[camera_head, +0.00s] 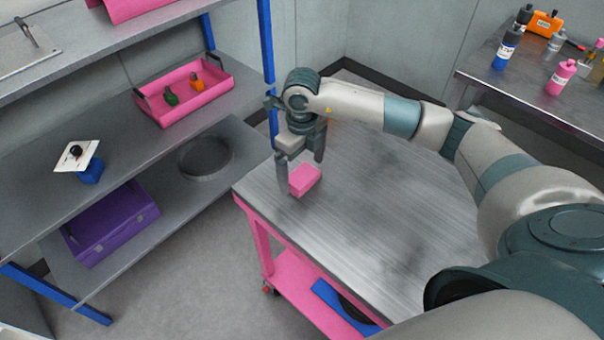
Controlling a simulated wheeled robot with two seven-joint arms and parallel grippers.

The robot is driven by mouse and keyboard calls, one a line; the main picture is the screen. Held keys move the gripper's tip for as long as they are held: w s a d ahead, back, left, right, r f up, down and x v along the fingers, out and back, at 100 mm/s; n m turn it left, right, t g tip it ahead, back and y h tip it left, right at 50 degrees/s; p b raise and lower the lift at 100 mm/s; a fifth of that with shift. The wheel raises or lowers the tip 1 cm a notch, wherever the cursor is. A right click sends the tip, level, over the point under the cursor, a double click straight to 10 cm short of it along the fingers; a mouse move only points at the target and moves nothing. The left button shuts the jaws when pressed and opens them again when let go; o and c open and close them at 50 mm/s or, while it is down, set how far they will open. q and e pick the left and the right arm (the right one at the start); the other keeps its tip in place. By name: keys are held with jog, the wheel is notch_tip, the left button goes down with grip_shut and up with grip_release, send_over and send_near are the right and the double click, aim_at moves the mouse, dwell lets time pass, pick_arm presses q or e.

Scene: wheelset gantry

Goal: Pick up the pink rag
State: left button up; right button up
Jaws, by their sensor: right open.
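The pink rag (305,180) looks like a small pink block. It lies near the far left corner of the metal top of a pink cart (372,215). My right gripper (300,176) points down over that corner, with its fingers apart. One finger is just left of the rag and the other is behind it, near its upper right. I cannot tell whether the fingers touch the rag. My left gripper is not in view.
A shelf unit with blue posts (266,45) stands to the left, close to the cart. It holds a pink tray (150,108) and a purple crate (105,225). A bench with bottles (507,50) is at the upper right. Most of the cart top is clear.

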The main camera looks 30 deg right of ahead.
jog(key=shift+f, duration=1.05)
jog(key=c, duration=1.1)
